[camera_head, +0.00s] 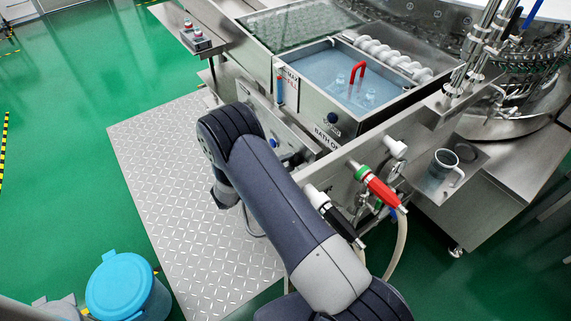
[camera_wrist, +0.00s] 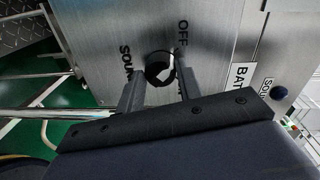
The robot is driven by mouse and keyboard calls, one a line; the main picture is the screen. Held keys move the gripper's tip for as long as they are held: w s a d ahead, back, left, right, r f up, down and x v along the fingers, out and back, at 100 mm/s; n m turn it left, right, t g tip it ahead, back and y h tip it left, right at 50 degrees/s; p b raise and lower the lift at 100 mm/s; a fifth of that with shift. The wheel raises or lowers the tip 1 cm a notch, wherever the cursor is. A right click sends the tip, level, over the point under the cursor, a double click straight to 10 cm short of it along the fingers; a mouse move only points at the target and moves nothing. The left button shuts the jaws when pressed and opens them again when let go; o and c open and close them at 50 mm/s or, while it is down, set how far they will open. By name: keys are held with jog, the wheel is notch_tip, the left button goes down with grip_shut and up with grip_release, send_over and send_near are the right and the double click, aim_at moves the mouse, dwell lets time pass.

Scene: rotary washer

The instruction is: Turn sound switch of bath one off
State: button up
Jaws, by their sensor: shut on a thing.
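In the wrist view, a round black switch (camera_wrist: 158,63) with a white mark sits on a steel panel. An "OFF" label (camera_wrist: 183,36) is printed above it to the right, and a "SOUND" label (camera_wrist: 126,62), partly cut by a finger, is to its left. My gripper (camera_wrist: 160,76) is shut on this switch, one grey finger on each side. The "BATH ONE" label (camera_head: 327,139) is partly visible on the front of the bath there.
A blue knob (camera_wrist: 280,92) is to the right on the panel. Red (camera_head: 380,188) and black (camera_head: 335,215) handled hoses hang right of my arm. A metal cup (camera_head: 441,167) stands at the right. A blue bin (camera_head: 128,290) is on the floor at lower left.

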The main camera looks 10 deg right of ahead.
dwell(0.3)
jog(key=o, duration=1)
jog(key=b+v, duration=0.2)
jog(key=v, duration=0.8)
jog(key=shift+s+a, duration=0.15)
jog(key=shift+a, duration=0.15)
jog(key=shift+d, duration=0.1)
jog(key=p+x, duration=0.2)
jog(key=x, duration=0.8)
jog(key=shift+w+d, duration=0.2)
jog(key=shift+d, duration=0.1)
jog(key=shift+a, duration=0.15)
